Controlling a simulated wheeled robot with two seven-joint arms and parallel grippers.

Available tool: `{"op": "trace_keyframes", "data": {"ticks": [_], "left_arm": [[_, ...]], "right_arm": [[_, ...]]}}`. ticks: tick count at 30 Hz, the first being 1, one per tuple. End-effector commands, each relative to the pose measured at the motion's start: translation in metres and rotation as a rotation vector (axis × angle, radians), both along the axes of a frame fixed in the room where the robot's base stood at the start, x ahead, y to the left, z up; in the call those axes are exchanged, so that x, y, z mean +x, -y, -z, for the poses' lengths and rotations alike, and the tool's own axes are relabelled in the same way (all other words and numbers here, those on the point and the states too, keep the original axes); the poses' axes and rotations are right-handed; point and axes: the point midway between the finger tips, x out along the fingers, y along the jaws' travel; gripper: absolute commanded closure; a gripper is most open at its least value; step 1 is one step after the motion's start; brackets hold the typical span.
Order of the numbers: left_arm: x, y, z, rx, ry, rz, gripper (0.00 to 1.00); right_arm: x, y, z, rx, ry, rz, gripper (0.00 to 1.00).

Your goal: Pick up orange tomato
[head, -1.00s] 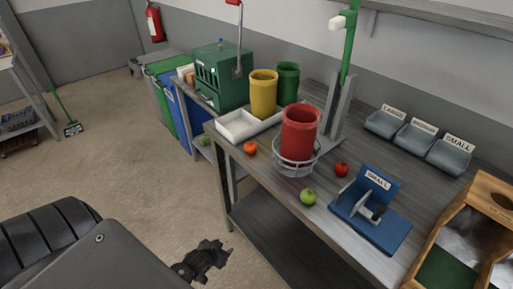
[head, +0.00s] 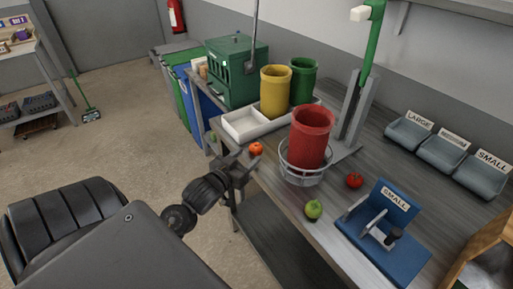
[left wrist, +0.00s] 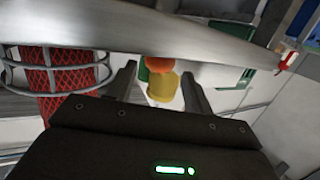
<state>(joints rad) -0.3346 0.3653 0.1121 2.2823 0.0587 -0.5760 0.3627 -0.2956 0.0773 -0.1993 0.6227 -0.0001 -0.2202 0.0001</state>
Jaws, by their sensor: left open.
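The orange tomato (head: 256,149) sits on the metal table near its left edge, in front of the white tray. It also shows in the left wrist view (left wrist: 158,64), between and beyond my fingers. My left gripper (head: 247,160) is open and empty at the table's left edge, just short of the tomato and apart from it. In the left wrist view its two fingers (left wrist: 160,85) stand wide apart. A red tomato (head: 355,181) and a green tomato (head: 313,209) lie farther right on the table. My right gripper is not in view.
A red cup (head: 312,135) stands in a wire ring right of the orange tomato. The white tray (head: 245,125), yellow cup (head: 275,92) and green cup (head: 303,80) stand behind it. A blue stand (head: 388,240) marked SMALL is at the front right.

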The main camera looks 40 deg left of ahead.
Motion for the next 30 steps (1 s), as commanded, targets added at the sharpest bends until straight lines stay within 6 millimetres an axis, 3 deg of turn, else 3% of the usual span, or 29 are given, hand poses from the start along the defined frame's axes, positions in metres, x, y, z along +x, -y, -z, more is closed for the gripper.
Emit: {"op": "trace_keyframes", "data": {"ticks": [4,12,21,30], "left_arm": [[0.019,-0.002,0.002,0.0,0.0,0.001,0.48],[0.029,-0.002,0.002,0.001,0.0,0.002,0.48],[0.07,-0.007,0.003,0.001,0.0,0.002,0.48],[0.076,-0.008,0.005,0.001,0.0,0.003,0.48]], "right_arm": [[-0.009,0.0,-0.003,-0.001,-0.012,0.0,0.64],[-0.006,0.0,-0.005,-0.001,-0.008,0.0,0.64],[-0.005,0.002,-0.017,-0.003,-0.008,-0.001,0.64],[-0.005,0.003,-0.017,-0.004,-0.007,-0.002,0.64]]}}
